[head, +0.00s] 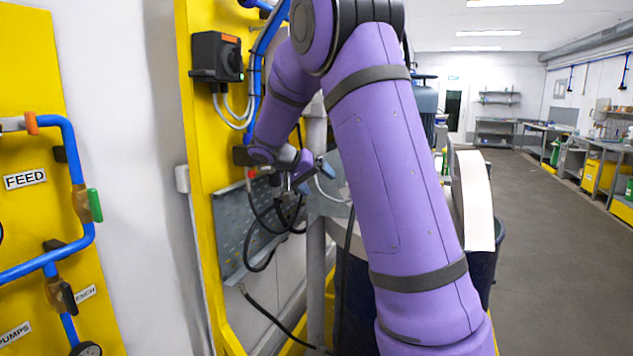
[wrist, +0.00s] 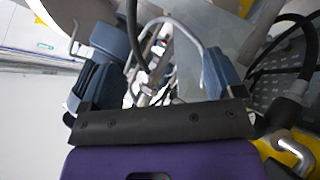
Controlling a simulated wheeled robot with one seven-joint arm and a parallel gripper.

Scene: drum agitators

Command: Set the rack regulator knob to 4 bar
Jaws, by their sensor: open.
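My gripper (head: 314,178) is in front of the yellow rack (head: 200,130), small and partly covered by my own arm in the head view. In the wrist view my gripper (wrist: 162,65) has its two blue-grey fingers wide apart, with nothing held between them. I cannot make out the regulator knob or its scale in either view; my arm covers part of the rack. A blue pipe (head: 258,75) runs down the rack above the gripper. A hose fitting with a red part (head: 251,174) sits to the left of the gripper.
Black hoses (head: 262,262) loop below the gripper in front of a grey perforated plate (head: 228,235). A black switch box (head: 215,56) is at the rack's upper left. A yellow panel with valves (head: 30,245) stands at far left. Open floor (head: 560,270) lies right.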

